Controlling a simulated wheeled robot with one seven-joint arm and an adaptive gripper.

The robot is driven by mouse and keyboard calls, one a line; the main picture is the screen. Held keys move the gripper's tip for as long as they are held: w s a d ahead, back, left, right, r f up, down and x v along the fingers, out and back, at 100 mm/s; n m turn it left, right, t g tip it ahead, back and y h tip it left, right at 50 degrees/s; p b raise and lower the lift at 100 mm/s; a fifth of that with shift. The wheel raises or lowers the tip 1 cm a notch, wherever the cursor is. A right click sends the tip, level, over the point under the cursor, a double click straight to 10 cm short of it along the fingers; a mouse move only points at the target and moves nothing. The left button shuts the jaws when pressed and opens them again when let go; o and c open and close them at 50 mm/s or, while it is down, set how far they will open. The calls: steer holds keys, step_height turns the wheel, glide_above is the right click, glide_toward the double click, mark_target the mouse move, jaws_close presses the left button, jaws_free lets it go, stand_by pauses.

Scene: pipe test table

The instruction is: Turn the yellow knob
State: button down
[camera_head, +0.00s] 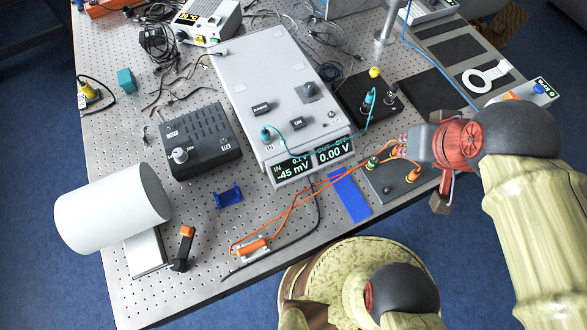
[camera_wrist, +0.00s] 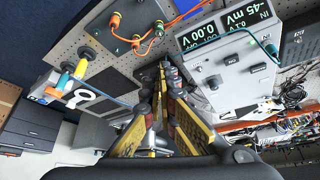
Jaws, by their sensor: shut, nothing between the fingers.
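The yellow knob (camera_head: 375,72) stands on a small black box (camera_head: 358,98) at the back right of the table in the head view. A teal plug and a black connector are on the same box. I cannot make out the yellow knob for sure in the wrist view. My gripper (camera_wrist: 163,72) is shut and empty in the wrist view, its yellow-and-black fingers together at the tips. In the head view my arm comes in from the right, nearer the front than the knob, and the fingertips are hard to make out. My gripper appears apart from the knob.
A large grey instrument (camera_head: 270,90) with lit displays stands left of the black box. A grey plate (camera_head: 392,190) with green and orange connectors lies near my arm. A white ring-shaped part (camera_head: 487,78) lies to the right of the knob.

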steer(key=c, duration=2.5)
jaws_free()
